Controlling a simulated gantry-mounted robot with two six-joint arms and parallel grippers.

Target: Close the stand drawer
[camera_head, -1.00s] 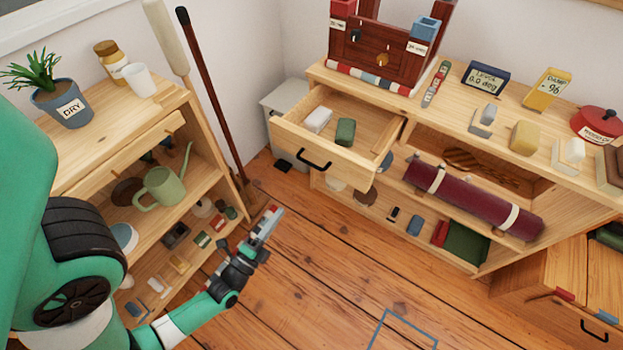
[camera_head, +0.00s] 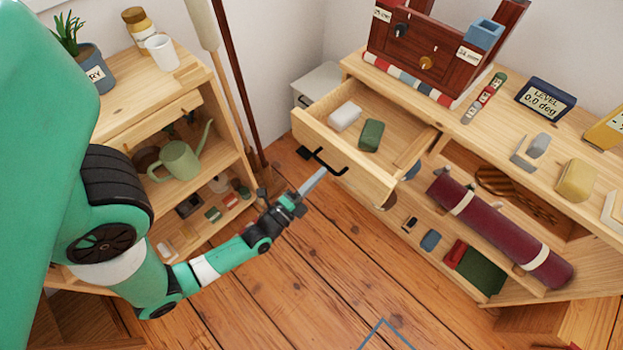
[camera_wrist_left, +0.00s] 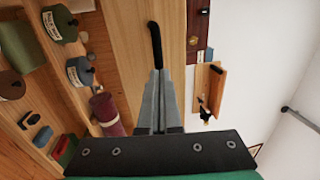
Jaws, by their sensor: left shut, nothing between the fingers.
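The stand drawer (camera_head: 345,152) is a light wooden drawer pulled out of the wooden stand (camera_head: 455,122) in the head view. It holds a white block (camera_head: 345,116) and a green block (camera_head: 371,135). Its black handle (camera_head: 331,163) is on the front and also shows in the left wrist view (camera_wrist_left: 155,45). My left gripper (camera_head: 322,173) is shut and empty, its fingertips at the handle. In the left wrist view the fingers (camera_wrist_left: 158,85) point at the drawer front by the handle; contact cannot be told for sure. My right gripper is not in view.
A wooden shelf with a green watering can (camera_head: 180,160) stands on the left. A maroon roll (camera_head: 500,230) lies in the stand beside the drawer. A grey cabinet (camera_head: 316,82) is behind the drawer. The wooden floor in front is mostly clear.

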